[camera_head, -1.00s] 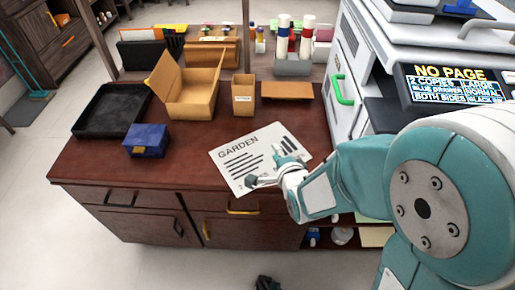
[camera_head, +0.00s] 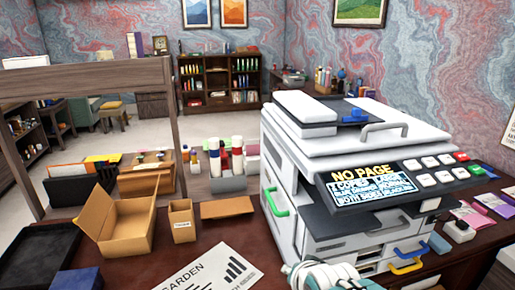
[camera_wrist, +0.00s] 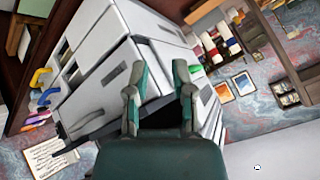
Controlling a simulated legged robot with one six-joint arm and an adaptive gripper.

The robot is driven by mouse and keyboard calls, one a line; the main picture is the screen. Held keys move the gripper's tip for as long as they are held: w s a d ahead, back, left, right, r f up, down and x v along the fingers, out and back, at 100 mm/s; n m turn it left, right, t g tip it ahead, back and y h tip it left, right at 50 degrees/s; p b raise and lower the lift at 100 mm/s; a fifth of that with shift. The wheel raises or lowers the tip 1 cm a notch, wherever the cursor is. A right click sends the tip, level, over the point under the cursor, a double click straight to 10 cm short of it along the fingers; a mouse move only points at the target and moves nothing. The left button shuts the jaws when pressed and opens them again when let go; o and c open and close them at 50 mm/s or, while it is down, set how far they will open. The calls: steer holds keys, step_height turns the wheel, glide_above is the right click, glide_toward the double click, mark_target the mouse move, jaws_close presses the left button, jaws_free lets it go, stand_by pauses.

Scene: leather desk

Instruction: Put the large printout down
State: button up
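The large printout (camera_head: 215,268), a white sheet headed "GARDEN" with a bar chart, lies on the dark red desk (camera_head: 240,234) in the head view. Its lower part is cut off by the picture edge. My gripper (camera_wrist: 159,75) is open in the wrist view, its two teal fingers apart with nothing between them. The printer (camera_wrist: 105,60) stands beyond the fingers. In the head view, only a white and teal part of my arm shows at the bottom, right of the printout and apart from its visible part.
The printer (camera_head: 335,165), reading "NO PAGE", stands to the right with a green handle (camera_head: 277,202). An open cardboard box (camera_head: 125,235), a small carton (camera_head: 182,218), a black tray (camera_head: 35,255) and a blue box (camera_head: 77,279) stand left. A text sheet (camera_wrist: 50,160) shows in the wrist view.

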steer(key=s+d+r+n+g+h, duration=0.1)
steer(key=s+d+r+n, duration=0.1)
steer(key=s+d, duration=0.2)
steer(key=s+d+r+n+g, duration=0.2)
steer(key=s+d+n, duration=0.1)
steer(key=s, duration=0.5)
steer(key=shift+s+d+r+h, duration=0.3)
steer(key=shift+s+d+h, duration=0.05)
steer(key=shift+d+h, duration=0.05)
stand_by(1.6)
